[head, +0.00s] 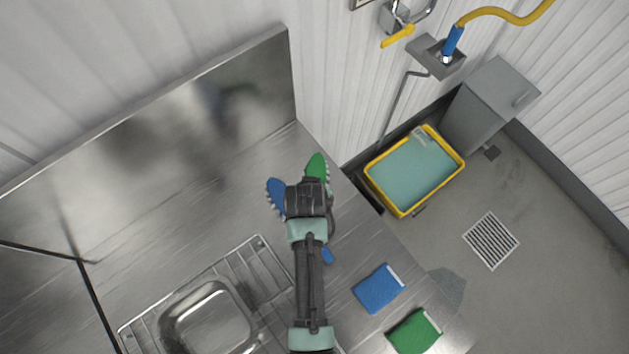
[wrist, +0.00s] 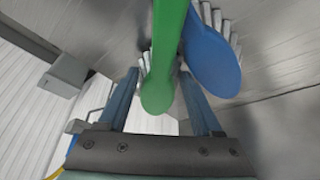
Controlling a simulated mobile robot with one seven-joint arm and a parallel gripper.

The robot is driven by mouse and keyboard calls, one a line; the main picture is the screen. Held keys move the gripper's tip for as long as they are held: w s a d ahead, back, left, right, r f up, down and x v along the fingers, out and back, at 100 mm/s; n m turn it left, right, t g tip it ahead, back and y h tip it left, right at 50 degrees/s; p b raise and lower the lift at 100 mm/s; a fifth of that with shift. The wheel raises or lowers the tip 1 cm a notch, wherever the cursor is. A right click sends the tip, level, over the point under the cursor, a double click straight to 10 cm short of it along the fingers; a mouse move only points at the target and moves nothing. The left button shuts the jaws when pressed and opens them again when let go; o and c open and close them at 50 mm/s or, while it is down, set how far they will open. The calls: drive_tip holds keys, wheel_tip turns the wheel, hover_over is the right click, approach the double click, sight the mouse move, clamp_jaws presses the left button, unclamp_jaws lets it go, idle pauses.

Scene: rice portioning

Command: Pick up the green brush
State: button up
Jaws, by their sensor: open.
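The green brush (head: 317,167) lies on the steel counter, its head showing just beyond my gripper (head: 308,188) in the head view. My gripper and arm hide most of its handle. In the wrist view the green brush (wrist: 167,45) runs between the two fingers of my gripper (wrist: 158,78). The jaws are open and not closed on it. A blue brush (head: 276,193) lies close to the left of the green one in the head view, and to its right in the wrist view (wrist: 214,58). Whether the fingers touch either brush cannot be told.
A blue sponge (head: 379,289) and a green sponge (head: 414,331) lie on the counter at lower right. A wire rack (head: 258,243) with a metal pan (head: 207,316) is at lower left. A yellow-rimmed tub (head: 459,157) stands beyond the counter's right edge. A steel backsplash rises behind.

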drive_tip(key=shift+w+f, duration=0.15)
drive_tip(key=shift+f, duration=0.15)
clamp_jaws()
drive_tip(key=shift+r, duration=0.1)
wheel_tip(320, 180, up, 10)
drive_tip(key=shift+f+b, duration=0.1)
drive_tip(key=shift+b, duration=0.5)
